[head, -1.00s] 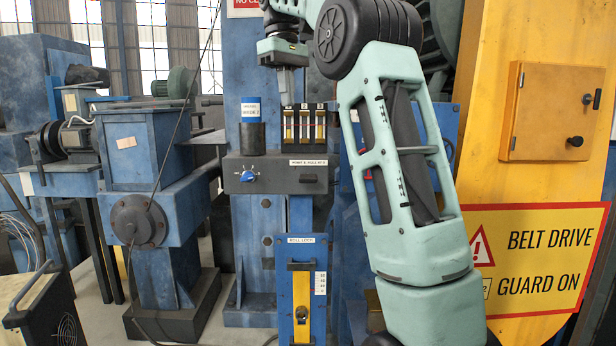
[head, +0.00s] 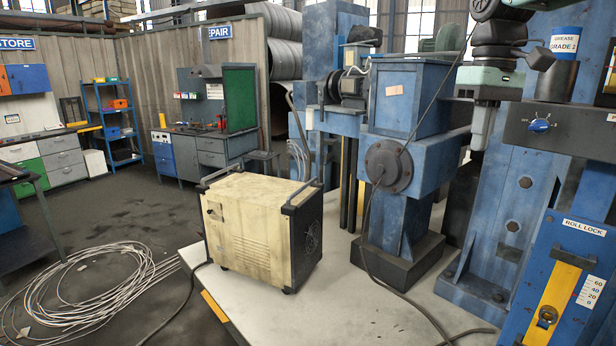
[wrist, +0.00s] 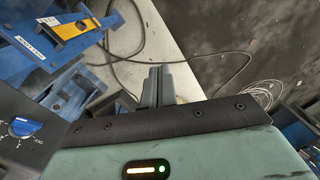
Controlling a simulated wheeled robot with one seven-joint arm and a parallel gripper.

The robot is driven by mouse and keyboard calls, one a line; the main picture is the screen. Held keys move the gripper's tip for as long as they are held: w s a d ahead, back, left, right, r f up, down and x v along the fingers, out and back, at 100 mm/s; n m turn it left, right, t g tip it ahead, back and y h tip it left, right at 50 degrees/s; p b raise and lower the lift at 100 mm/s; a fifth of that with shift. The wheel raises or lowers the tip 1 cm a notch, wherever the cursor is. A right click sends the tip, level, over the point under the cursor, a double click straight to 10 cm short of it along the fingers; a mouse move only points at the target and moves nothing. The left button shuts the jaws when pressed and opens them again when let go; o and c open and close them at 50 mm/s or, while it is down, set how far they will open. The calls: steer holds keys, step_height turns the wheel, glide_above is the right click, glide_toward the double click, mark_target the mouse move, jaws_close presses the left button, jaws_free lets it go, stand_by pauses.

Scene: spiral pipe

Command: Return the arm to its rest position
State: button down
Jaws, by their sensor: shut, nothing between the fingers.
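My gripper (head: 479,142) hangs with its fingers pointing down at the upper right of the head view, in front of the blue machine. In the wrist view my gripper (wrist: 157,72) shows its two grey fingers together, with nothing between them. Most of my arm is outside the head view; only its teal and dark end parts show at the upper right.
Near the gripper are a control box with a blue knob (head: 541,125), a grease can (head: 563,48) and the roll lock panel (head: 560,290). A beige wheeled cabinet (head: 262,232) stands left of the blue gearbox (head: 400,110). Loose cable (head: 90,290) lies on the floor.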

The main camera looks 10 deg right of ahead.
steer(key=s+a+f+n+b, duration=0.1)
steer(key=s+a+f+b, duration=0.3)
steer(key=a+f, duration=0.5)
steer(key=s+a+f+n+b, duration=0.2)
steer(key=s+a+f, duration=0.45)
steer(key=f, duration=0.35)
steer(key=s+a+f+b, duration=0.2)
steer(key=s+f, duration=0.5)
steer(key=f, duration=0.1)
steer(key=s+a+f+n+b, duration=0.1)
steer(key=s+a+f+b, duration=0.1)
steer(key=s+f, duration=0.6)
steer(key=shift+s+a+f+n+b, duration=0.15)
steer(key=shift+s+f+n+b, duration=0.2)
steer(key=shift+b, duration=0.35)
steer(key=shift+w, duration=0.1)
